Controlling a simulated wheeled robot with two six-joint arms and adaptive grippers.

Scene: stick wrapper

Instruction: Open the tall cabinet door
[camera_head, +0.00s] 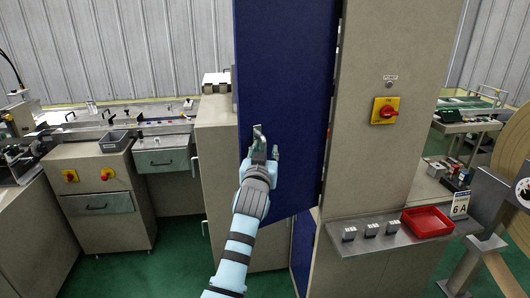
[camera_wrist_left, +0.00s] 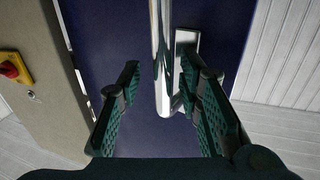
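The tall cabinet door (camera_head: 288,70) is a dark blue panel, hinged along its right side. Its lower edge slants down to the left, so it appears to stand partly ajar. The shiny metal handle (camera_head: 257,131) is on its left part. My left gripper (camera_head: 265,152) is at the handle's lower end. My right gripper is in neither view.
A beige cabinet column (camera_head: 375,160) with a red-yellow switch (camera_head: 385,111) stands right of the door. A shelf (camera_head: 390,238) with a red tray (camera_head: 428,221) juts out below. A beige housing (camera_head: 215,150) stands close left. Green floor (camera_head: 170,265) is clear at lower left.

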